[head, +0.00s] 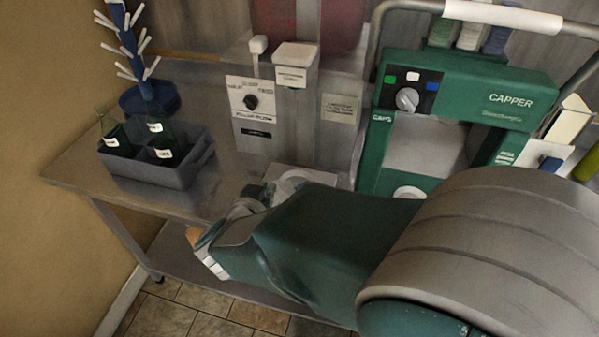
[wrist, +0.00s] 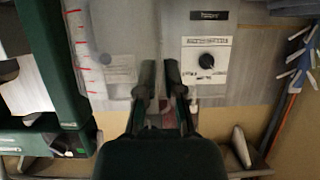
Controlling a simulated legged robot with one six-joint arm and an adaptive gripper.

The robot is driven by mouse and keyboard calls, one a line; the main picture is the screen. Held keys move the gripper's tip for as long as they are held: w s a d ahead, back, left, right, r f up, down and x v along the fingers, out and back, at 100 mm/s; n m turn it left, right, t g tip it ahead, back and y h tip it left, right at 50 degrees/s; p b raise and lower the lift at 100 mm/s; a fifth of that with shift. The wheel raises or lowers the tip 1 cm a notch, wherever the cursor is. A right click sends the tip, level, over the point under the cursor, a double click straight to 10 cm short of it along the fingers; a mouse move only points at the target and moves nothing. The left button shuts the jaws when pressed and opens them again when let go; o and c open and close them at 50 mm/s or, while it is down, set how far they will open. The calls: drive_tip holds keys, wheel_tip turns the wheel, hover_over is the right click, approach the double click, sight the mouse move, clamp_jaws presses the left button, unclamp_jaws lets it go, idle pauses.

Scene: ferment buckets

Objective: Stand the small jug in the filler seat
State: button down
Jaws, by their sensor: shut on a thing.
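My gripper (wrist: 158,72) shows in the wrist view with its two dark fingers a small gap apart. In the head view my arm hides most of my gripper and jug. The filler (head: 275,112), a grey unit with a knob panel, stands just beyond my gripper. A pale shape shows at its foot; I cannot tell jug from seat there.
The green capper (head: 470,95) stands right of the filler, close to my arm. A grey crate (head: 160,172) with dark bottles sits on the left of the steel table (head: 75,172). A blue drying tree (head: 150,98) stands behind it. Table is bare between crate and filler.

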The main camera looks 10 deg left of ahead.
drive_tip(key=w, duration=1.2)
drive_tip(key=shift+w+d+f, duration=0.2)
drive_tip(key=shift+w+f, duration=0.1)
drive_tip(key=shift+f, duration=0.15)
idle(0.4)
drive_tip(key=shift+s+f, duration=0.1)
drive_tip(key=shift+f, duration=1.05)
idle(1.7)
drive_tip(key=c, duration=0.7)
unclamp_jaws()
drive_tip(key=shift+r, duration=0.1)
drive_tip(key=v, duration=1.1)
drive_tip(key=shift+s+d, duration=0.1)
drive_tip(key=shift+s, duration=0.3)
